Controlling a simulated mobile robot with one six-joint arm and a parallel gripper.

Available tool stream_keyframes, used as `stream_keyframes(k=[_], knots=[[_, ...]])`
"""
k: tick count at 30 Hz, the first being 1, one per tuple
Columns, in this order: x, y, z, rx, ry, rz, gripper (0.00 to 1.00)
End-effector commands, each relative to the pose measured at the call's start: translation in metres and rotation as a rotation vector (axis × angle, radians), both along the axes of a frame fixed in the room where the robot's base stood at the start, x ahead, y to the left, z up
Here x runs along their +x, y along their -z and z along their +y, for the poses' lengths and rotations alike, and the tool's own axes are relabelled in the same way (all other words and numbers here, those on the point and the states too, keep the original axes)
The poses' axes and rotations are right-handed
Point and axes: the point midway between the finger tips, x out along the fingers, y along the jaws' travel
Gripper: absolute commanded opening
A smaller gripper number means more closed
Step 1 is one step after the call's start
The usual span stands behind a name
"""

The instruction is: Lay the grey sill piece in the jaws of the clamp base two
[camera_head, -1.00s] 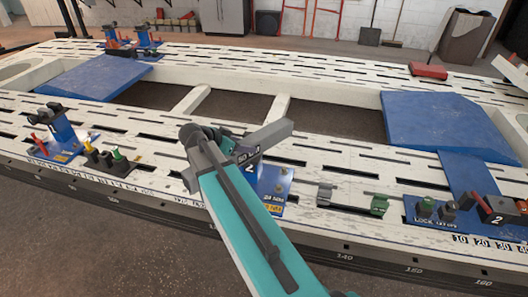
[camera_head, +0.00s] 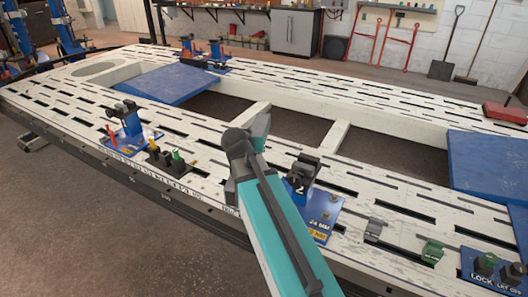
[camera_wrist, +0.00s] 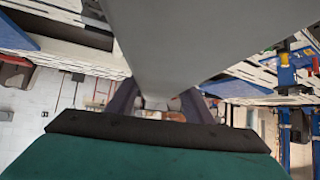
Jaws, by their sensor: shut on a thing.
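The grey sill piece (camera_wrist: 200,40) fills the upper middle of the wrist view as a broad bar. My gripper (camera_wrist: 160,103) is shut on it, with dark fingers on either side of its near end. In the head view my arm hides most of the gripper and piece. Clamp base two (camera_head: 300,184) stands right of my arm on the bench, a dark clamp marked 2 on a blue plate (camera_head: 322,212). Its jaws at the top look empty. The held piece is left of this clamp and apart from it, as far as I can see.
The slotted white bench (camera_head: 400,180) has large openings in its middle. A green-ended fixture (camera_head: 432,251) lies at right. Blue ramps (camera_head: 175,84) slope at the openings.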

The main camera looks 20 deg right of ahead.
Motion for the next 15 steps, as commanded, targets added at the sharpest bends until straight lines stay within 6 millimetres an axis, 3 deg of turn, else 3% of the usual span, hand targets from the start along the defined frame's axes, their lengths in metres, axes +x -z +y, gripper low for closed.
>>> stream_keyframes(k=[15], knots=[[0.025, -0.054, 0.057, -0.002, -0.303, -0.012, 0.00]])
